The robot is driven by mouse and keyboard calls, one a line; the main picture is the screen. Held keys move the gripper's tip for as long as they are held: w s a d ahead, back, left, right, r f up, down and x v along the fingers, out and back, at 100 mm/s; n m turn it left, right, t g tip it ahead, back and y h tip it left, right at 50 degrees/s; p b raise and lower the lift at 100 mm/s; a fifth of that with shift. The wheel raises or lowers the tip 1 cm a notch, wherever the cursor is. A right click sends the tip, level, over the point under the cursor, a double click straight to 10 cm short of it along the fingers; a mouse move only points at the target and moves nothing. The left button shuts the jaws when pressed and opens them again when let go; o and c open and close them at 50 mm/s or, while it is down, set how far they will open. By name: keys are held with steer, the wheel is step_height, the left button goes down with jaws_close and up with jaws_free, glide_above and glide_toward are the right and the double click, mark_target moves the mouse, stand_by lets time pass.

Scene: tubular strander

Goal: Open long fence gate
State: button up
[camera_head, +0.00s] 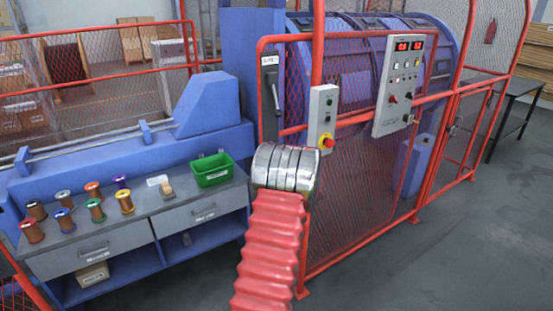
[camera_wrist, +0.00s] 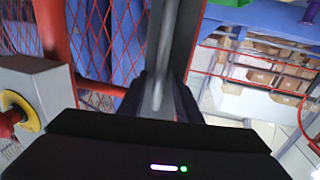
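The red-framed mesh fence (camera_head: 350,175) stands around the blue strander, its gate sections closed. A red mesh gate panel with a small latch (camera_head: 452,126) is at the right. A grey lever handle (camera_head: 275,92) sits on a dark plate at the fence's left post. In the wrist view the grey bar (camera_wrist: 167,45) runs down between the dark fingers of my gripper (camera_wrist: 163,98). The fingers look apart with the bar between them; contact cannot be told. In the head view my arm hides my gripper.
A small grey box with a red-and-yellow emergency button (camera_head: 326,143) is right of the lever. A larger control panel (camera_head: 398,85) hangs farther right. A workbench (camera_head: 130,233) with several spools and a green bin (camera_head: 212,170) stands left.

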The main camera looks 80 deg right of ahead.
steer(key=shift+s, duration=0.1)
steer(key=v, duration=1.3)
steer(key=shift+a, duration=0.35)
stand_by(0.3)
